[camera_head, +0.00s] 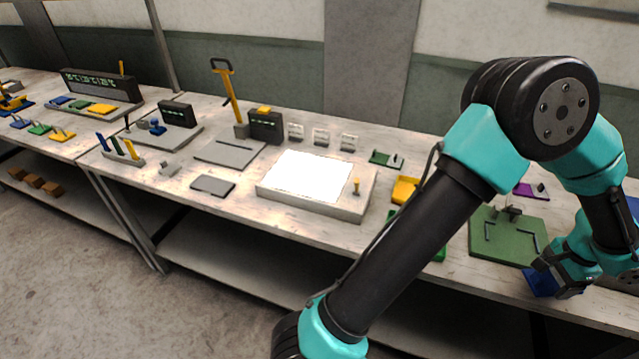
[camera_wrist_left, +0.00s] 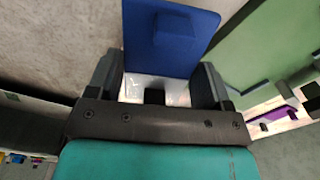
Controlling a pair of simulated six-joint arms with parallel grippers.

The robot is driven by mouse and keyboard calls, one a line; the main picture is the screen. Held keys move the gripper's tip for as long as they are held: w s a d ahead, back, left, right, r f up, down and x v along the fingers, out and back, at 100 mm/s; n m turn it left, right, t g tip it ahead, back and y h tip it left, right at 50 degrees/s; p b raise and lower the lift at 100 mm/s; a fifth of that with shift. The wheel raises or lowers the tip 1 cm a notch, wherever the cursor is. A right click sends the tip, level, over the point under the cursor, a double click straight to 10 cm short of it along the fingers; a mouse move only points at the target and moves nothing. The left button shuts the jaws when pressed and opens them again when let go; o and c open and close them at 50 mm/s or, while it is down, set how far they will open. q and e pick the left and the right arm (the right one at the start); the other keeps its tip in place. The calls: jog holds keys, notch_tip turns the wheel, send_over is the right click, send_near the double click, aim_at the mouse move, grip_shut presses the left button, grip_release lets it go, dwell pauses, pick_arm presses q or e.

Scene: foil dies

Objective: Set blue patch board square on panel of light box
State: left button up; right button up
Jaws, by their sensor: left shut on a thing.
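The blue patch board (camera_head: 538,283) is at the right front of the bench, partly hidden by my left gripper (camera_head: 558,280). In the left wrist view the blue board (camera_wrist_left: 200,45) is a flat plate with a raised blue block on it. My left gripper (camera_wrist_left: 157,85) has a finger on each side there and is shut on the board. Whether the board touches the bench cannot be told. The light box (camera_head: 325,206) stands mid-bench, well to the left of the gripper, with its bright white panel (camera_head: 308,176) bare. My right gripper is not in view.
A green board (camera_head: 500,240) with metal fittings lies beside my left gripper. A grey plate (camera_head: 213,185) lies left of the box.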

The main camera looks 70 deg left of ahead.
aim_at(545, 284)
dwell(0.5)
pick_arm(q)
notch_tip(545, 284, up, 16)
jog(key=s+n, duration=0.2)
jog(key=n, duration=0.1)
jog(key=shift+s, duration=0.3)
jog(key=shift+a+f, duration=0.1)
